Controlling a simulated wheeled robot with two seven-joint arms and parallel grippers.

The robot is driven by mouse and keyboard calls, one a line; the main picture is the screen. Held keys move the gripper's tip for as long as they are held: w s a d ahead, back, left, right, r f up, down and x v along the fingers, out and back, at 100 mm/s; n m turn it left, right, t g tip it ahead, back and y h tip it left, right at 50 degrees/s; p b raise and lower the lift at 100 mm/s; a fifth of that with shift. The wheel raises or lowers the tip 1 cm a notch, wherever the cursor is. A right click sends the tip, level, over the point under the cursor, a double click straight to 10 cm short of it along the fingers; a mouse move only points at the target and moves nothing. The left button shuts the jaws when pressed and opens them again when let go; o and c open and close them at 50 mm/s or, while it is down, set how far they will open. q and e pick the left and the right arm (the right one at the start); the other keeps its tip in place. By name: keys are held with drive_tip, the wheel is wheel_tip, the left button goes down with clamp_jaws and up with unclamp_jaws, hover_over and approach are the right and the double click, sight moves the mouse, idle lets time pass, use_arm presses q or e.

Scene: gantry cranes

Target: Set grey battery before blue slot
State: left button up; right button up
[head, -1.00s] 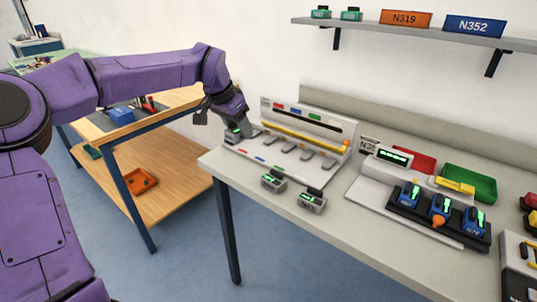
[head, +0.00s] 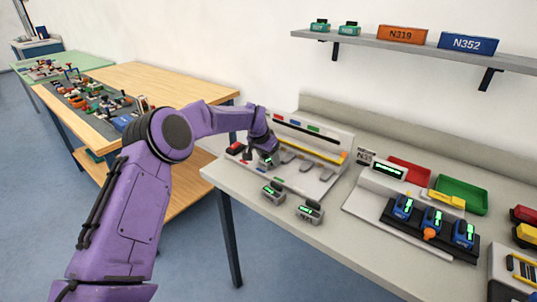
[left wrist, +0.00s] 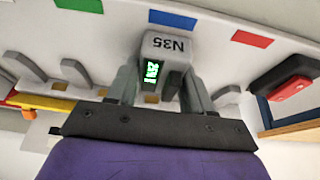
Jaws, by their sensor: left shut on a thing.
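My left gripper (head: 266,151) is shut on a grey battery marked N35, with a lit green display. The battery (head: 269,160) is at the left part of the grey charging station (head: 330,172). In the left wrist view the battery (left wrist: 165,58) sits between the two fingers (left wrist: 160,85), in line with the blue mark (left wrist: 172,20) on the station base. I cannot tell whether it touches the base. The red mark (left wrist: 252,38) is to its right, the green mark (left wrist: 82,5) to its left. My right gripper is not in view.
Two more grey batteries (head: 273,192) (head: 309,212) stand in front of the station. A red-and-black piece (head: 235,148) is at its left end. A second station (head: 375,210) with several blue batteries, a red tray (head: 408,169) and a green tray (head: 460,194) are to the right.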

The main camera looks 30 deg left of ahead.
use_arm(q)
drive_tip(key=o, duration=1.2)
drive_tip(key=shift+b+v, duration=1.3)
drive_tip(key=shift+v, duration=4.7)
